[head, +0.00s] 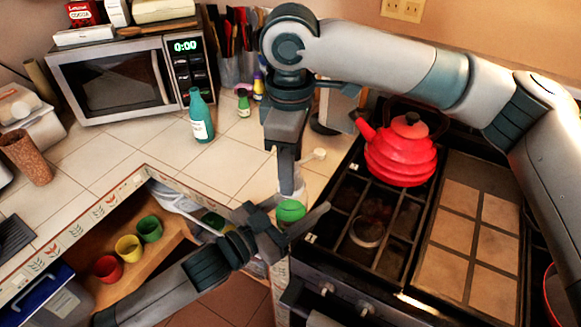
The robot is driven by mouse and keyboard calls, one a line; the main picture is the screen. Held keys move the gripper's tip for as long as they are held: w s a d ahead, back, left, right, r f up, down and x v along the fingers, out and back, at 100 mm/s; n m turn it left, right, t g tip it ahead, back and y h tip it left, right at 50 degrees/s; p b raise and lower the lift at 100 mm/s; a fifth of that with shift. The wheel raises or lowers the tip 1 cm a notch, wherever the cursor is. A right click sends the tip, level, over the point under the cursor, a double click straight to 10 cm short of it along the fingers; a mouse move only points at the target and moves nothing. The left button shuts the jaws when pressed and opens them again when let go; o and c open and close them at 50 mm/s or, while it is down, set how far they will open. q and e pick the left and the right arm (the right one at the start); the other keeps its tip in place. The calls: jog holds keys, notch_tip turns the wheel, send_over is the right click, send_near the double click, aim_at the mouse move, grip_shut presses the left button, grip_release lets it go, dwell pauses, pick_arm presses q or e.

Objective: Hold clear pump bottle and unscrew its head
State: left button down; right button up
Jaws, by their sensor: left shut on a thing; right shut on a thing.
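The clear pump bottle (291,211), with green at its lower part, is upright at the counter corner beside the stove. My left gripper (285,218) comes in from the lower left and is shut around the bottle's body. The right gripper's fingers hide most of the head and neck, so I cannot tell how far the head is turned.
A red kettle (401,150) stands on the stove (410,215) to the right. A teal bottle (201,117) and a small green bottle (243,103) stand on the tiled counter (150,140). A microwave (118,80) is behind. Red, yellow and green cups (128,248) sit below at left.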

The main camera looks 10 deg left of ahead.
jog(key=n, duration=0.6)
jog(key=shift+d, duration=0.1)
jog(key=n, duration=0.5)
jog(key=shift+w, duration=0.1)
jog(key=shift+r, duration=0.25)
jog(key=shift+r, duration=0.35)
jog(key=shift+r, duration=0.65)
jog(key=shift+r, duration=1.9)
